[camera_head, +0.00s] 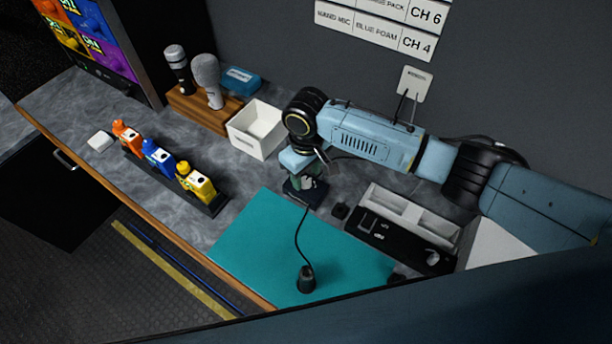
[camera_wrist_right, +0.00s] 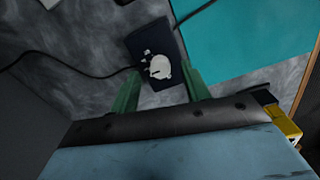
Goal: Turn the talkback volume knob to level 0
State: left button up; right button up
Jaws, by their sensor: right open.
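A small dark box (camera_head: 303,197) sits at the back corner of the teal mat, below my right gripper (camera_head: 307,172). A pale round knob (camera_wrist_right: 159,67) shows on this box in the right wrist view, with a small pale mark beside it. The green fingers of my right gripper (camera_wrist_right: 161,74) are apart, one on each side of the knob as seen from the wrist. I cannot tell whether they touch it or at what height they are. The knob's level marking is too small to read. My left gripper is not in view.
A thin dark stem runs from the box to a black microphone head (camera_head: 306,279) over the teal mat (camera_head: 255,240). A white bin (camera_head: 256,130) stands behind left. A black panel (camera_head: 390,242) lies to the right. Several colored bottles (camera_head: 159,157) stand in a row at left.

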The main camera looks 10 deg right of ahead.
jog(key=shift+f, duration=1)
jog(key=c, duration=1)
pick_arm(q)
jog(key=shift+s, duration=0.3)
